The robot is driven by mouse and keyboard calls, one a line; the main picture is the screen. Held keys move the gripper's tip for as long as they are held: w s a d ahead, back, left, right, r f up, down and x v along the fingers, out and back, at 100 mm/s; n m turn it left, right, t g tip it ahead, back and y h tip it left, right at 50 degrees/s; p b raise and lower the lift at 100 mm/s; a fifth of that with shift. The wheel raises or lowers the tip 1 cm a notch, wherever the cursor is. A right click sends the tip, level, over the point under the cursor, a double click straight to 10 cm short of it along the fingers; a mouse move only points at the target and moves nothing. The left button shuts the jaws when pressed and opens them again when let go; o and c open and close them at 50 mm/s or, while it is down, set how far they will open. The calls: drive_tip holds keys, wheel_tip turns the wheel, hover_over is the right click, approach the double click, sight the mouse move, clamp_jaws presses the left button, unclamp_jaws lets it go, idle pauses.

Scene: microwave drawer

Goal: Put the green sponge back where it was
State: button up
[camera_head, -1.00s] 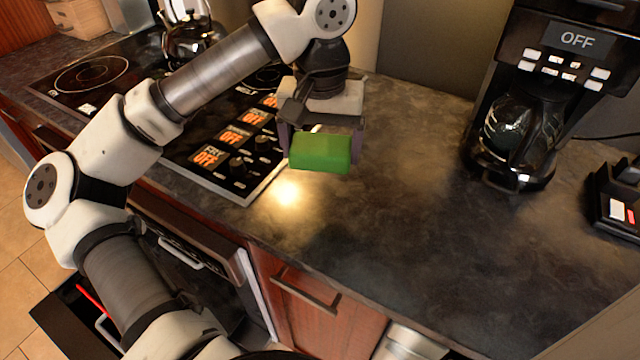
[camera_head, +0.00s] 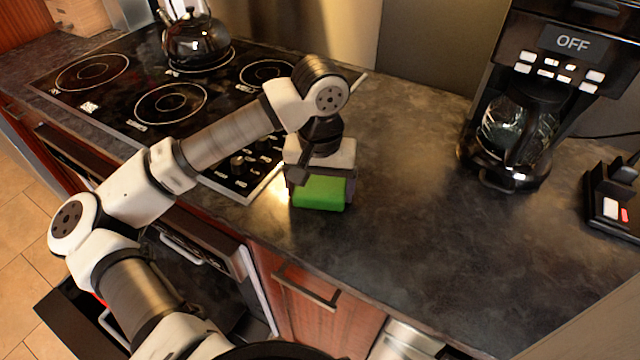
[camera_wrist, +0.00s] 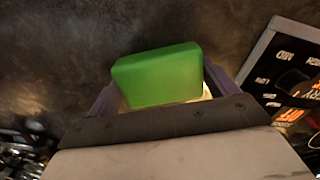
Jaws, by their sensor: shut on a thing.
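The green sponge (camera_head: 319,193) is a bright green block between the fingers of my gripper (camera_head: 321,190). In the head view it is low over the dark countertop (camera_head: 430,240), just right of the stove's control panel. I cannot tell whether its underside touches the counter. In the wrist view the sponge (camera_wrist: 158,76) sits across the jaws, with a purple-grey finger of my gripper (camera_wrist: 160,90) at each end. The gripper is shut on it.
A stove (camera_head: 170,104) with a kettle (camera_head: 196,42) is at the left. A coffee maker (camera_head: 510,130) stands at the right, with a black holder (camera_head: 612,200) beyond it. The counter between is clear. An open drawer (camera_head: 75,318) shows low at the left.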

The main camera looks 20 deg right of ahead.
sight(320, 187)
drive_tip(key=shift+f, duration=0.2)
drive_tip(key=o, duration=0.8)
drive_tip(key=shift+r, duration=0.1)
wheel_tip(320, 187, up, 12)
drive_tip(key=b, duration=0.1)
drive_tip(key=shift+r, duration=0.15)
